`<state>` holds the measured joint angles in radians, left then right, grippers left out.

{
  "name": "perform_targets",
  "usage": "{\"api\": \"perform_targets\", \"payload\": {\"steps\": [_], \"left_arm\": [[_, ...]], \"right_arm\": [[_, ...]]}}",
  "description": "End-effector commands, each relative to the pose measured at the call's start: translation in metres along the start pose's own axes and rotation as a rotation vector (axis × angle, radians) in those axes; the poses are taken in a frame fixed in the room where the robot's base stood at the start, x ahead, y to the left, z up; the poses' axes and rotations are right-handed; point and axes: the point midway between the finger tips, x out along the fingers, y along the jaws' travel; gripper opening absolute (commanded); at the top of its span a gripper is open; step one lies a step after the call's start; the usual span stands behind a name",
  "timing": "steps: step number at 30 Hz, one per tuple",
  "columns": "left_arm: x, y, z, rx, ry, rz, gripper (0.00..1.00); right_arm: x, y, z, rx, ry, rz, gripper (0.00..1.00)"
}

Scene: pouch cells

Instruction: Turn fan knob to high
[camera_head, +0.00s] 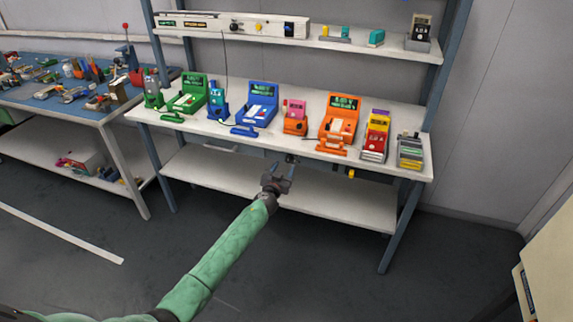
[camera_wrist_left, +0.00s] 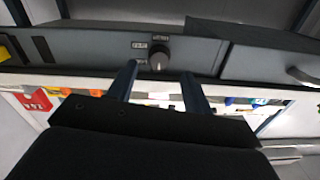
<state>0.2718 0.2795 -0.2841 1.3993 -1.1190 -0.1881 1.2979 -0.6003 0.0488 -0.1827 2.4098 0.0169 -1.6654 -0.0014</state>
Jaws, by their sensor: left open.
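The fan knob (camera_wrist_left: 159,54) is a round dark knob with a light pointer mark, on a grey panel (camera_wrist_left: 95,50). Small labels around it are too small to read surely. In the left wrist view my left gripper (camera_wrist_left: 160,74) is open, its two dark fingers pointing at the panel on either side of the knob's line. The fingertips look short of the knob; whether they touch it I cannot tell. In the head view the left gripper (camera_head: 279,178) is below the workbench's front edge. The knob is too small to make out there. My right gripper is not in view.
The white workbench (camera_head: 408,172) carries several coloured devices, including a blue one (camera_head: 257,108) and an orange one (camera_head: 338,121). A yellow part (camera_head: 351,174) hangs under its front edge. A lower shelf (camera_head: 340,205) lies beneath. The floor in front is clear.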

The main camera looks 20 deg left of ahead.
Motion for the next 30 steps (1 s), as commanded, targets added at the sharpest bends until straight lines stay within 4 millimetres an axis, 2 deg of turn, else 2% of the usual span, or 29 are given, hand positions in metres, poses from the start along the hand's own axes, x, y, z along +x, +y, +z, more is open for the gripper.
{"api": "perform_targets", "payload": {"steps": [3,9,20,23,27,30], "left_arm": [[0.017,0.001,0.0,0.0,0.0,0.001,0.51],[0.032,0.001,0.0,0.001,0.0,0.0,0.51],[0.036,0.001,0.0,0.001,-0.001,0.001,0.51],[0.036,0.001,0.0,0.001,0.0,0.001,0.35],[0.036,0.001,0.0,0.001,0.0,0.001,0.07],[0.036,0.001,0.0,0.001,0.0,0.001,0.06]], "right_arm": [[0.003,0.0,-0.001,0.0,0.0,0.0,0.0],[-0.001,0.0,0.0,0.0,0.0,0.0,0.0],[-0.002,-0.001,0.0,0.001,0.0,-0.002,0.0],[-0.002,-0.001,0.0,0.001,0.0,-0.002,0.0],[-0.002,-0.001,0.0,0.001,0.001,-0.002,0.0],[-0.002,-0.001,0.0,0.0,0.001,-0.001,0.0]]}}
